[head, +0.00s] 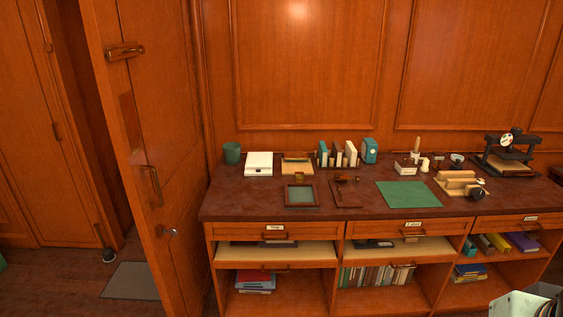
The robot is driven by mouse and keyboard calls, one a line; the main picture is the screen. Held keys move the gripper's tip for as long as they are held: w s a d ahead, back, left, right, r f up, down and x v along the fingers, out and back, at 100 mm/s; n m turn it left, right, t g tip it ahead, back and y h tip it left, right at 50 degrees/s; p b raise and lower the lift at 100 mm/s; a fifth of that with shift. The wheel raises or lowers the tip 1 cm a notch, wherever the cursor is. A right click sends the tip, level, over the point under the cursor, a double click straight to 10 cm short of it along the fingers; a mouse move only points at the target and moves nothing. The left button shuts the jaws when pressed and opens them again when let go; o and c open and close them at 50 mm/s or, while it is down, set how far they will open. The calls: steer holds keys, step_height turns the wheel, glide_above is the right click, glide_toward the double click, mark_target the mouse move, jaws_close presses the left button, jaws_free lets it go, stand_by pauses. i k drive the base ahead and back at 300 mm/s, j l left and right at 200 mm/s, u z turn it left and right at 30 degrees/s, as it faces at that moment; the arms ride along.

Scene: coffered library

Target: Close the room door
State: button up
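The room door (178,130) is a tall orange-brown wooden panel left of centre in the head view. It stands open, swung out from the wall, with its narrow edge turned towards me. A brass pull handle (151,187) and a round metal knob (171,232) are on it. A brass-coloured fitting (124,51) is higher up. The door's lower end is cut off by the frame. My gripper is not in view, so nothing shows touching the door.
A long desk (340,220) with a dark top, small items and book shelves stands right of the door. A grey mat (130,281) lies on the floor left of it. Wood panelling (25,150) is at far left. A pale object (520,304), partly cut off, is bottom right.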

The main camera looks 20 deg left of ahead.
mark_target(150, 101)
steer(key=u, duration=1.75)
steer(key=i+u, duration=0.2)
steer(key=i, duration=0.9)
